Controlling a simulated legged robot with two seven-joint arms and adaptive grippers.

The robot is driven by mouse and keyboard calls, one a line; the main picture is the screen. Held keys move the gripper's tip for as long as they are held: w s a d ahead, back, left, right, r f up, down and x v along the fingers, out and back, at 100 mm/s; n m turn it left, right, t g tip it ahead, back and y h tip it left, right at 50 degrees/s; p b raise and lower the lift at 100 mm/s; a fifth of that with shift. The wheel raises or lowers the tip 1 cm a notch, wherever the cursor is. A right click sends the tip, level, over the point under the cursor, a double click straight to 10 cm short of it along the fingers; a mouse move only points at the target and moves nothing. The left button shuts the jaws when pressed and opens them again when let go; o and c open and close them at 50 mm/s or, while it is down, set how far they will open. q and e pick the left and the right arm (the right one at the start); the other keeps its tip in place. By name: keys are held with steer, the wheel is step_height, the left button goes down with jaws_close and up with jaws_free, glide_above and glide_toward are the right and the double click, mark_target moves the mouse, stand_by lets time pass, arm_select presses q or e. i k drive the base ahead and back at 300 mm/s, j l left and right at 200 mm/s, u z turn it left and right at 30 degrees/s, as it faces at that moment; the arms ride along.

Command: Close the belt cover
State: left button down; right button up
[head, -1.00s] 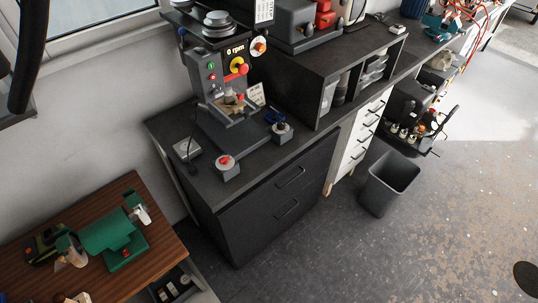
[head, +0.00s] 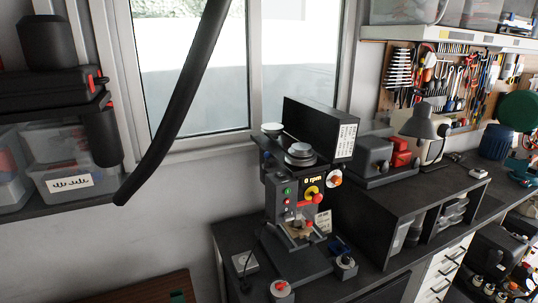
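The drill press (head: 297,205) stands on a dark cabinet top, right of centre in the head view. Its belt cover (head: 318,128) is a black box-like lid that stands raised and tilted up at the back right of the machine's head, with a white label on its side. The cover is open. The grey pulleys (head: 299,152) on top of the press are exposed below and in front of it. Neither of my grippers shows in this view.
A thick black tube (head: 180,100) hangs diagonally before the window. A shelf with clear bins (head: 75,180) is at the left. Grey and red machines (head: 385,155) and a lamp (head: 424,122) stand right of the press on a raised black shelf unit (head: 400,205).

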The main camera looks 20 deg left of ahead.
mark_target(332, 133)
steer(key=u, duration=0.5)
steer(key=i+l+u, duration=0.2)
steer(key=l+u, duration=0.25)
steer(key=i+l+u, duration=0.1)
steer(key=l+u, duration=0.95)
steer(key=l, duration=0.7)
steer(key=k+l, duration=0.1)
steer(key=l, duration=0.75)
steer(key=l+u, duration=0.15)
steer(key=l, duration=0.65)
